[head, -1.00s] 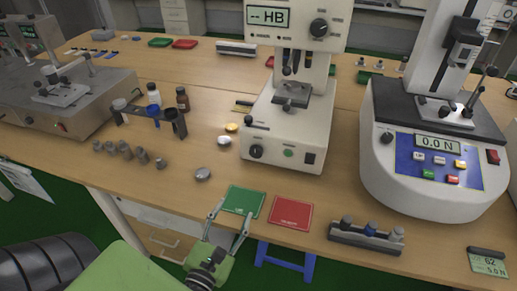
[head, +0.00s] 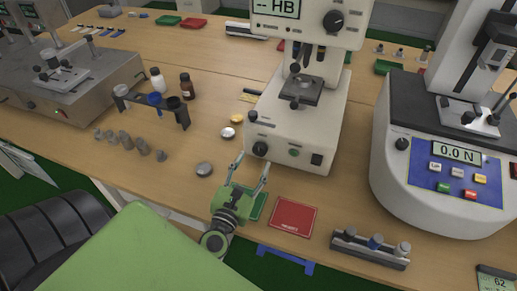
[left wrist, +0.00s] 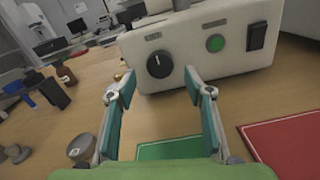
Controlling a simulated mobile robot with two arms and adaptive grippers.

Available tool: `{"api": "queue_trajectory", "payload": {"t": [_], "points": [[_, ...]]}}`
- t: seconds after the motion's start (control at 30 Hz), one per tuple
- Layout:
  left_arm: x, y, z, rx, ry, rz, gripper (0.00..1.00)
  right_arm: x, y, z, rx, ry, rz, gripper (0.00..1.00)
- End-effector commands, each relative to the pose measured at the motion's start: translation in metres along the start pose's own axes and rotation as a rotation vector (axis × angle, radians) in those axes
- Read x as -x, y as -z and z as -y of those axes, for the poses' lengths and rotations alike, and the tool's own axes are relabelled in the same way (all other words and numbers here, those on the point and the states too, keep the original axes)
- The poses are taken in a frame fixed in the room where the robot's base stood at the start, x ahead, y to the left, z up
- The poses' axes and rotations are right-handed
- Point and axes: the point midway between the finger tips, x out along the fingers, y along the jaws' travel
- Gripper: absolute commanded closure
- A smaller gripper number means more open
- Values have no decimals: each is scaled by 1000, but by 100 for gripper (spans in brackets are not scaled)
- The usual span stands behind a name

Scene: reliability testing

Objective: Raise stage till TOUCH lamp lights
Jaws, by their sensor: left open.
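The white hardness tester (head: 318,125) stands in front of me, and its display (head: 277,8) reads "-- HB". Its dark stage (head: 301,92) sits on the base below the tester's head. The base front has a black knob (head: 260,149), a green round button or lamp (head: 294,153) and a black switch (head: 316,159). I cannot read the small labels. My left gripper (head: 252,163) is open and empty just before the black knob. In the left wrist view, the knob (left wrist: 160,64) shows between and beyond the fingertips, apart from them. My right gripper is out of view.
A green mat (head: 256,206) and a red mat (head: 294,217) lie before the tester. The force tester (head: 440,160) reads "0.0 N" at right. A weight block (head: 369,248) sits near the front edge.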

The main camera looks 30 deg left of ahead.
Motion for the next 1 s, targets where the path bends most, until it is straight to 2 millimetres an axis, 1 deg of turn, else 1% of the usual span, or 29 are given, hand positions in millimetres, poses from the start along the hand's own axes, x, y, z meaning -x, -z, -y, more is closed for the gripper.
{"api": "queue_trajectory", "payload": {"t": [0.03,0.1,0.2,0.3,0.5,0.73,0.77,0.8,0.87,0.9,1.0], "points": [[-11,-3,-1,-2,-1,3,53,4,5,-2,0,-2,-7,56],[-22,-3,-1,-2,-1,3,53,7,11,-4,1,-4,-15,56],[-36,-2,0,-2,0,2,53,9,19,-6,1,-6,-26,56],[-45,-1,0,-2,1,1,53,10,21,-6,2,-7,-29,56],[-53,0,0,-1,1,0,53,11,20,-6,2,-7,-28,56],[-53,0,0,-1,0,0,53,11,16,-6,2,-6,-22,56],[-53,0,0,-1,0,0,60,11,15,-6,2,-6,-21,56],[-53,0,0,-1,0,0,71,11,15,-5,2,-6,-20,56],[-53,0,0,-1,0,0,86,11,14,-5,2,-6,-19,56],[-53,0,0,-1,0,0,91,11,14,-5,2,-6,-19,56],[-53,0,0,-2,0,0,91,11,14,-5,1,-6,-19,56]]}}
